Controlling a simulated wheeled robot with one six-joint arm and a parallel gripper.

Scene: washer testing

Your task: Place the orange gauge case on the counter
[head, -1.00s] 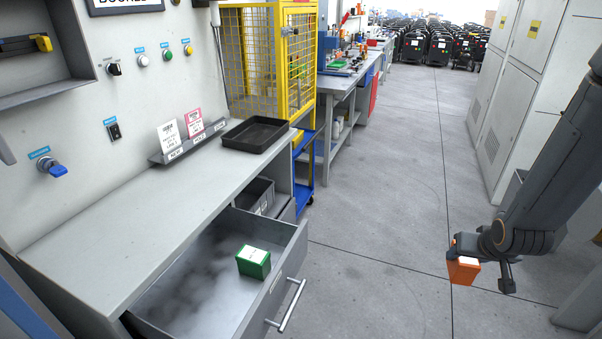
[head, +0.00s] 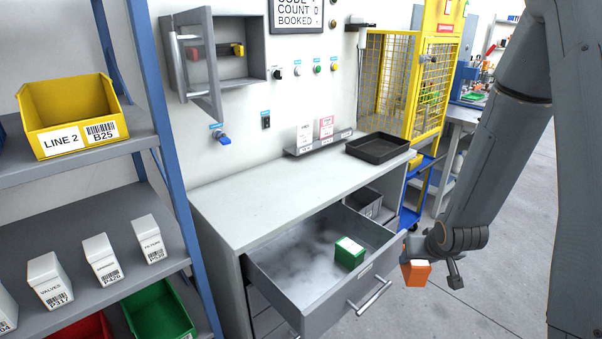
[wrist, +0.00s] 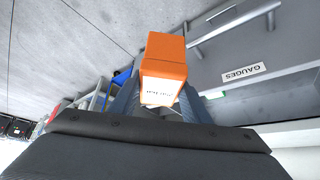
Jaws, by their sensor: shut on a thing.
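My gripper (head: 432,262) is shut on the orange gauge case (head: 416,273), held in the air right of the open drawer. In the wrist view the orange case (wrist: 165,58) sits between my fingers, with a white printed label on its lower part. The counter (head: 270,197) is the grey top above the drawer, and most of it is bare. It lies to the left of my gripper and apart from the case.
The drawer (head: 300,268) stands open below the counter, with a green box (head: 349,253) inside. A black tray (head: 378,147) and a card rack (head: 318,146) are at the counter's back. A shelf with a yellow bin (head: 72,113) stands at left.

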